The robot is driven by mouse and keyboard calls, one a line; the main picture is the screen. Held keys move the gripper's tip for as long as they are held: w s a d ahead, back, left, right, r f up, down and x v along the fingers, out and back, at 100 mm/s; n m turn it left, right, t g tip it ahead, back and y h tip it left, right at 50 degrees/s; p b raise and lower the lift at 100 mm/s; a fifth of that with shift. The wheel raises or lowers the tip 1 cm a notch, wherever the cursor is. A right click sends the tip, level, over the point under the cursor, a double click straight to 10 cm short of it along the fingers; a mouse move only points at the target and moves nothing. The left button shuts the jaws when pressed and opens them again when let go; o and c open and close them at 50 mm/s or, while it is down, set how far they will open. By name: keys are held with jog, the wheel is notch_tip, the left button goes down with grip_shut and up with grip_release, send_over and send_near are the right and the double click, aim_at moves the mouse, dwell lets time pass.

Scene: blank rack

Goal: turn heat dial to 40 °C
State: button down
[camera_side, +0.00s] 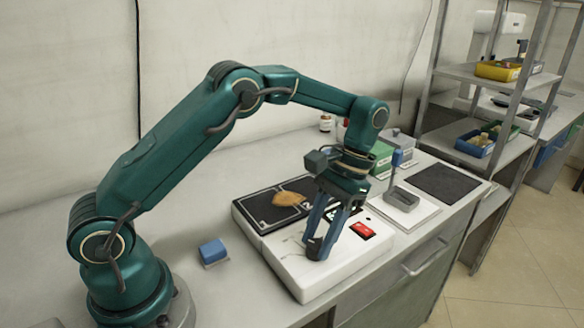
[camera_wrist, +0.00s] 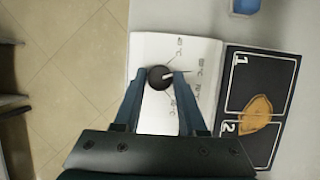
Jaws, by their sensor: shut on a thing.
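The heat dial (camera_wrist: 157,79) is a round black knob with a white pointer line, on the white front panel of the hot plate (camera_side: 300,278). In the wrist view the pointer aims right and slightly up. In the side view my gripper (camera_side: 318,246) stands over the panel and partly hides the dial (camera_side: 315,248).
A black plate marked 1 and 2 (camera_wrist: 285,70) adjoins the panel and bears an orange-brown piece (camera_wrist: 256,112). A blue block (camera_side: 212,250) lies left.

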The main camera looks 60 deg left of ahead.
jog(key=n+h, duration=0.1)
jog(key=n, duration=0.3)
jog(key=shift+a+n+t+h, duration=0.1)
jog(key=shift+n+t+h, duration=0.2)
jog(key=shift+h, duration=0.1)
jog(key=n+h, duration=0.1)
jog(key=n, duration=0.3)
jog(key=shift+a+t, duration=0.1)
jog(key=shift+t, duration=0.3)
jog(key=shift+n, duration=0.3)
jog(key=shift+c, duration=2.3)
grip_release()
jog(key=shift+s, duration=0.1)
jog(key=shift+v, duration=2.55)
jog(key=shift+a, duration=0.15)
